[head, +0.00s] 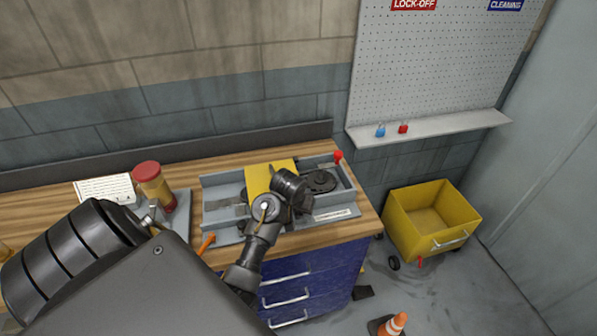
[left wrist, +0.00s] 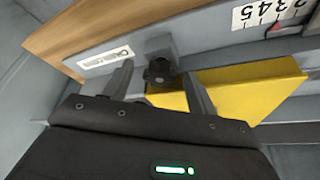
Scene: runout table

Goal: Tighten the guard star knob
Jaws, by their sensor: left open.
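The guard star knob (left wrist: 160,70) is a small black knob in front of a dark grey block, beside the yellow guard (left wrist: 240,90). In the left wrist view, my left gripper (left wrist: 160,82) is open, with one finger on each side of the knob. A gap shows on both sides of the knob; I cannot tell how deep it sits between the fingertips. In the head view the yellow guard (head: 257,178) stands on the grey machine (head: 225,187), and my left wrist hides the knob and the fingers. My right gripper is in neither view.
A jar with a red lid (head: 153,185) and a white card (head: 105,188) are left on the wooden bench. An orange-handled tool (head: 207,241) lies near the front. A red knob (head: 338,156) tops the machine's back right. A yellow bin (head: 430,215) and cone (head: 393,323) are on the floor.

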